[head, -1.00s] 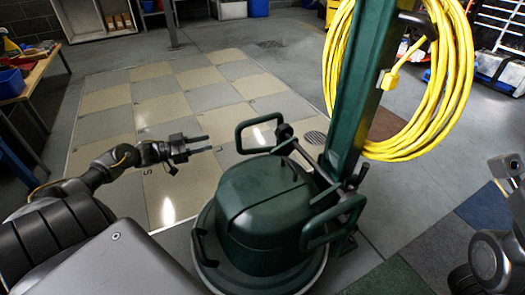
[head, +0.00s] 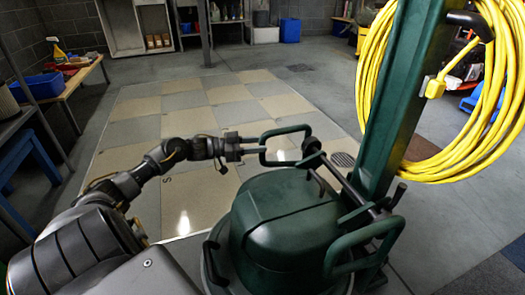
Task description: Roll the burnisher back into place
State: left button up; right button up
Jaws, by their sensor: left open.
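The burnisher (head: 285,215) is a dark green floor machine with a round base, a tall green post (head: 405,100) and a coil of yellow cable (head: 500,130) hanging on the post. It stands in the lower middle of the head view. A green loop handle (head: 290,130) sticks out from its left side, and another loop (head: 365,235) is at its right. My left gripper (head: 260,146) is open, its two fingers pointing right at the near bar of the left loop. The fingertips overlap that bar in the picture; I cannot tell whether they touch it. My right gripper is out of view.
A checkered patch of beige and grey floor tiles (head: 180,105) lies beyond the burnisher, clear of objects. A wooden bench (head: 80,80) with a blue bin stands at the left, a blue stool (head: 25,160) below. Shelves line the back wall.

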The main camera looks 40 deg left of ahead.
pick_arm(q)
jog(key=shift+b+x, duration=0.3)
jog(key=shift+x, duration=0.65)
grip_shut()
